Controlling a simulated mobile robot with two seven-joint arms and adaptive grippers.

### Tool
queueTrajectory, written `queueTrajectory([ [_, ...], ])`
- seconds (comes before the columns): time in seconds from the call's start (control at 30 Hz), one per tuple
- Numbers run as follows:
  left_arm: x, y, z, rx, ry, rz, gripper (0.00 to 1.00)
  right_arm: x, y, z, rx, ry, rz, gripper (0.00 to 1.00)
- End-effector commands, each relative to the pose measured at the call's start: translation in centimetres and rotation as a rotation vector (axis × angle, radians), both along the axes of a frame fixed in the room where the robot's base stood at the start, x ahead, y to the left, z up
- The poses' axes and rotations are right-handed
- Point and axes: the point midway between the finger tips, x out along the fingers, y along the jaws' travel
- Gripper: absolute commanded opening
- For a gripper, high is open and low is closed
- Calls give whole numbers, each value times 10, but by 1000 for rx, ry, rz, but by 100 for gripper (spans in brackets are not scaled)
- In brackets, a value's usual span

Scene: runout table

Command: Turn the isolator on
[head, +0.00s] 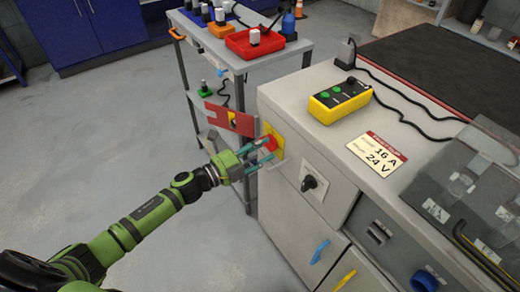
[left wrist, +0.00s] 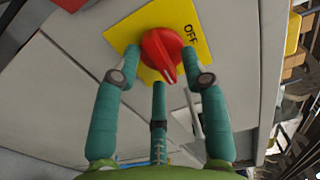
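The isolator is a red rotary knob (head: 270,144) on a yellow plate (head: 267,130) on the side of the grey cabinet. In the left wrist view the knob (left wrist: 161,52) has its raised ridge pointing down and slightly right. The word OFF shows on the plate (left wrist: 187,17) to the knob's upper right. My left gripper (head: 262,156) is at the knob, its fingers spread. In the left wrist view the fingertips (left wrist: 160,62) stand either side of the knob; I cannot tell whether they touch it. My right gripper is not in view.
A red panel (head: 229,119) stands out left of the yellow plate. A black rotary switch (head: 309,183) sits lower right on the cabinet front. A yellow button box (head: 340,101) and a 16 A, 24 V sign (head: 378,152) lie on top. A trolley (head: 231,65) stands behind.

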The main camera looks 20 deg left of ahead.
Motion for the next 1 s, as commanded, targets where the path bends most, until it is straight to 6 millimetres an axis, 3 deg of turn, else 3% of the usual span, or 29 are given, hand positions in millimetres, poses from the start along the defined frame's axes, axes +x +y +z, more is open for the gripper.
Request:
queueTrajectory([
  [0.37,-9,7,-2,0,4,1,44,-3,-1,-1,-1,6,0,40],
  [0.8,-75,58,-1,0,4,0,44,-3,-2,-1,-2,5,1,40],
  [1.0,-91,71,-1,0,3,0,44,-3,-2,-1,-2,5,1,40],
])
